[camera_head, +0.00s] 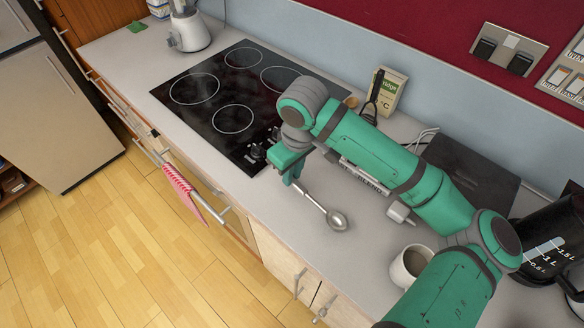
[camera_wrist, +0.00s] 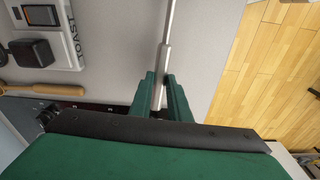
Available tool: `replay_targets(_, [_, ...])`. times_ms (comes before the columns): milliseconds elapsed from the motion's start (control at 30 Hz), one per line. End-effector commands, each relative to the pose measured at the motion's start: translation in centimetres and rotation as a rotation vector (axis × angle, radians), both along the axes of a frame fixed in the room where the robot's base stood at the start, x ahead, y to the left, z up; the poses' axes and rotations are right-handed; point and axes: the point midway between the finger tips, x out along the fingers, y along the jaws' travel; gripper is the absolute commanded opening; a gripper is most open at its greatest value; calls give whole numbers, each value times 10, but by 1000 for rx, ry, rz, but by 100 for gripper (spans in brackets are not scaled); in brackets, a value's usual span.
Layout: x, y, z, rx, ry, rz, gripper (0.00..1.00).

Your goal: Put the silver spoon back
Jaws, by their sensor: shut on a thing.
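The silver spoon (camera_head: 336,218) shows in the head view with its round bowl toward the lower right and its handle running up to my gripper (camera_head: 292,180). In the wrist view, the spoon's handle (camera_wrist: 166,62) runs up out of the frame from between the two green fingers of my gripper (camera_wrist: 162,92). The fingers are shut on the handle's end. The bowl is outside the wrist view. The spoon is over the grey counter (camera_head: 290,238), near its front edge; I cannot tell whether it touches the counter.
A black cooktop (camera_head: 215,95) lies left of my gripper. A white mug (camera_head: 410,266) stands to the right, by my arm. A kettle (camera_head: 555,240) and a dark flat board (camera_head: 470,165) are farther right. A red-and-white towel (camera_head: 180,186) hangs at the front.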

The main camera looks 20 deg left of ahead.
Motion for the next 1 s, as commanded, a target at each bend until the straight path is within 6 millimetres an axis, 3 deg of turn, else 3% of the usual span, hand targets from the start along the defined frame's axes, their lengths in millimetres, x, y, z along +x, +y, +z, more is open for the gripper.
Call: replay_targets(1000, [2, 4, -18, -72, 32, 0, 0])
